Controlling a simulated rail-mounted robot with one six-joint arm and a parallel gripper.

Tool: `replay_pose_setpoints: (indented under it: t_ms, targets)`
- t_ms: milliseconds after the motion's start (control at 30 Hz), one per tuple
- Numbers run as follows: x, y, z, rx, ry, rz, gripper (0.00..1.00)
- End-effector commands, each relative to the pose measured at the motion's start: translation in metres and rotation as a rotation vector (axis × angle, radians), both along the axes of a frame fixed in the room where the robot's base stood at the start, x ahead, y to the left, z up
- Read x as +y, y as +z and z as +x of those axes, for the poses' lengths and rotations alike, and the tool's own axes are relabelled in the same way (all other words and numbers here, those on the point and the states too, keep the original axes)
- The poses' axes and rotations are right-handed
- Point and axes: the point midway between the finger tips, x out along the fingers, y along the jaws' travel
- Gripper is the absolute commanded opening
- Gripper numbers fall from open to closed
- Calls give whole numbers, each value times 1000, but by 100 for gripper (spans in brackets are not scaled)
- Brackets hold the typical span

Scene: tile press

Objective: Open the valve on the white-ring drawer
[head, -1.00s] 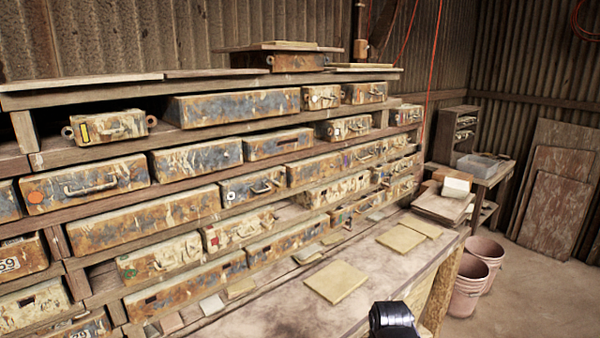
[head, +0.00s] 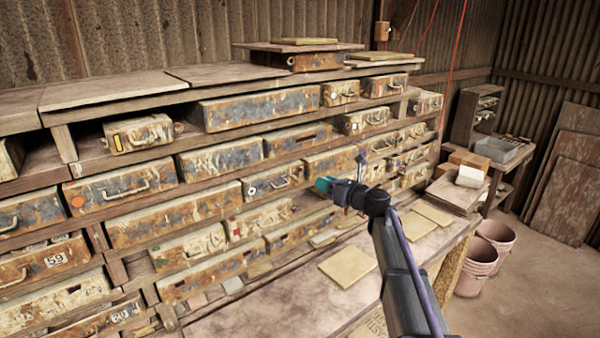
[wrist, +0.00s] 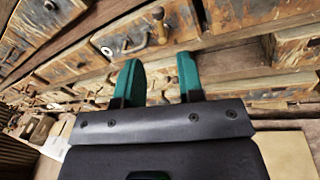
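The drawer with a round white ring mark (head: 251,191) is a rusty, worn front with a curved handle, in the middle of the rack in the head view. In the wrist view a drawer front with a pale ring mark (wrist: 107,50) shows beyond the fingers, with a dark handle and a rusty knob-like part (wrist: 158,16). I cannot tell surely whether that part is the valve. My gripper (head: 322,185) has teal fingers, which stand apart and empty in the wrist view (wrist: 160,75). It is to the right of the white-ring drawer, apart from it.
Rusty drawers fill the rack on several levels, some with handles that stick out. The bench below (head: 270,325) holds flat tiles (head: 347,266). Pink buckets (head: 480,262) stand on the floor at right. There is free space in front of the rack above the bench.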

Motion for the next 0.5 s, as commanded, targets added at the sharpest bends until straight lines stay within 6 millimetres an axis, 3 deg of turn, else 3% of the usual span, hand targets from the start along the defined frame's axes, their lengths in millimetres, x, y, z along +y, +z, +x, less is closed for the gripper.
replay_pose_setpoints:
  t_ms: [167,500]
  targets:
    - [18,0,15,-2,3,-3,35]
    - [77,0,60,-3,4,-5,35]
